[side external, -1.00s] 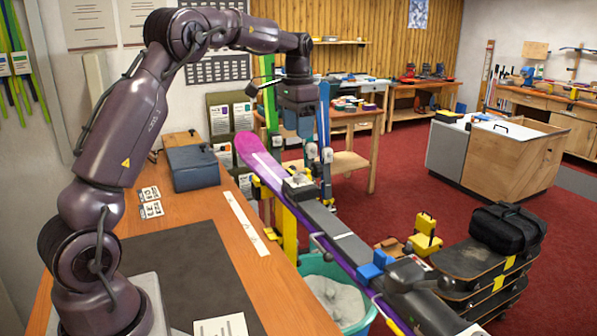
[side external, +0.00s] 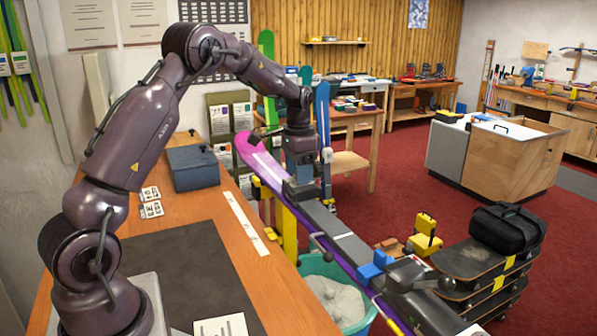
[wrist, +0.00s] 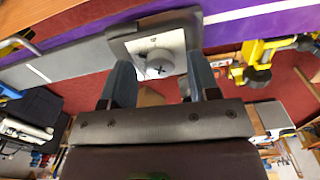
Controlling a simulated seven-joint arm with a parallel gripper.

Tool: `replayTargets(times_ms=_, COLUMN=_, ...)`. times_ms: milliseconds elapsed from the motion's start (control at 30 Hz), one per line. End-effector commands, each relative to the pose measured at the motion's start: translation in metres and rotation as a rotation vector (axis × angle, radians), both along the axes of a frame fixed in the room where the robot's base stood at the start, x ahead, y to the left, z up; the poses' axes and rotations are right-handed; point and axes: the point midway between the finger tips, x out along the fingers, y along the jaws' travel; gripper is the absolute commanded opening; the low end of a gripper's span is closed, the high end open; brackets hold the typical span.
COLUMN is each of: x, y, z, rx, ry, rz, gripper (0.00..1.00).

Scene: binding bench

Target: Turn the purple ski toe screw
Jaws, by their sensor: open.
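The purple ski (side external: 256,158) lies in yellow and blue bench supports and runs diagonally toward the lower right. Its purple edge also crosses the top of the wrist view (wrist: 268,24). The toe screw (wrist: 160,64) is a round grey head with a dark cross slot, set in the pale plate of the dark toe piece (wrist: 127,30). My gripper (side external: 301,196) is low over the toe piece, which it mostly hides in the side view. In the wrist view its two fingers are open, one on each side of the screw head, with nothing gripped. I cannot tell whether they touch it.
The grey heel binding (side external: 405,275) and a blue clamp (side external: 375,267) sit farther along the ski. A teal bin (side external: 335,295) stands below. A blue-grey box (side external: 192,167) is on the wooden bench.

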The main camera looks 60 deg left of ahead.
Motion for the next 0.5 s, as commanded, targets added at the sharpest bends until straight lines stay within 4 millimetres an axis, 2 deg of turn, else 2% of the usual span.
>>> replayTargets(times_ms=300, x=0.0001, y=0.0, z=-0.0037, rx=0.0, ry=-0.001, rz=0.0, gripper=0.56)
replayTargets(times_ms=333, x=0.0001, y=0.0, z=-0.0037, rx=0.0, ry=-0.001, rz=0.0, gripper=0.53)
replayTargets(times_ms=500, x=0.0001, y=0.0001, z=-0.0035, rx=0.001, ry=-0.001, rz=0.0, gripper=0.14)
